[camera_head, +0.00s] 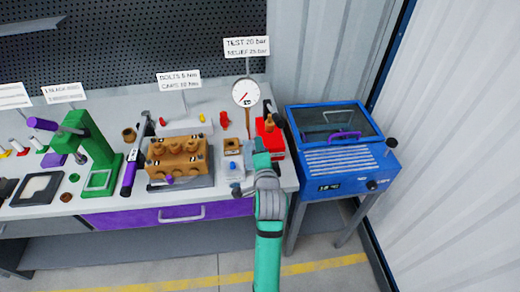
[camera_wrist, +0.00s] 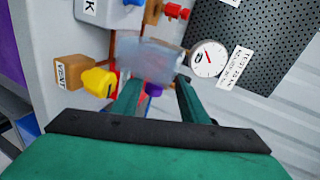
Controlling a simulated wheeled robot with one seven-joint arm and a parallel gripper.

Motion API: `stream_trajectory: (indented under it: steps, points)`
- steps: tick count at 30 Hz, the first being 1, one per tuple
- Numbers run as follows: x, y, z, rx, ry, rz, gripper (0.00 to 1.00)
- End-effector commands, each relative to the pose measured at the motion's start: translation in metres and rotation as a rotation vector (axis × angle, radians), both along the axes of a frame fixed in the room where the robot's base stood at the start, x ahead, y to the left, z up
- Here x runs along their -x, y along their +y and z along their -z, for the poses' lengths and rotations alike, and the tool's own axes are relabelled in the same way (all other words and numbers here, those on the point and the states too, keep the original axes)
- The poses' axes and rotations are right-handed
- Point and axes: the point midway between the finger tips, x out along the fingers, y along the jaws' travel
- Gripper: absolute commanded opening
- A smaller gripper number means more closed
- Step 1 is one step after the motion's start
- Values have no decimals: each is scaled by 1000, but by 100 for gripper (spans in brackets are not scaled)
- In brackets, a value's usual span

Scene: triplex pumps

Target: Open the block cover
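A clear, see-through cover (camera_wrist: 150,58), which I take to be the block cover, lies just beyond my fingertips in the wrist view. A small purple part (camera_wrist: 153,90), possibly its handle, shows between the fingers. My gripper (camera_wrist: 162,88) is open, with one finger on each side of the purple part. A gap shows at the right finger; contact on the left is unclear. In the head view my gripper (camera_head: 260,146) is at the bench's right end, in front of the red unit (camera_head: 271,138), and the cover cannot be made out there.
A pressure gauge (camera_head: 246,92) stands behind my gripper. An orange block marked VENT (camera_wrist: 70,73) and a yellow knob (camera_wrist: 98,82) are close on the left. A brown pump block (camera_head: 177,158) sits farther left. A blue cabinet (camera_head: 345,160) stands right of the bench.

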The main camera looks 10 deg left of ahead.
Motion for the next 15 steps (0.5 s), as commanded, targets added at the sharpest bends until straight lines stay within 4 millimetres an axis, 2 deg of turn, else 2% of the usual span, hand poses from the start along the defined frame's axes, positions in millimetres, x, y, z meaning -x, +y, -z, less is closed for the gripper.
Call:
stream_trajectory:
  steps: [9, 15]
  points:
    - [53, -11, -17, 0, 0, 0, 40]
    - [81, -17, -26, 0, 0, 0, 40]
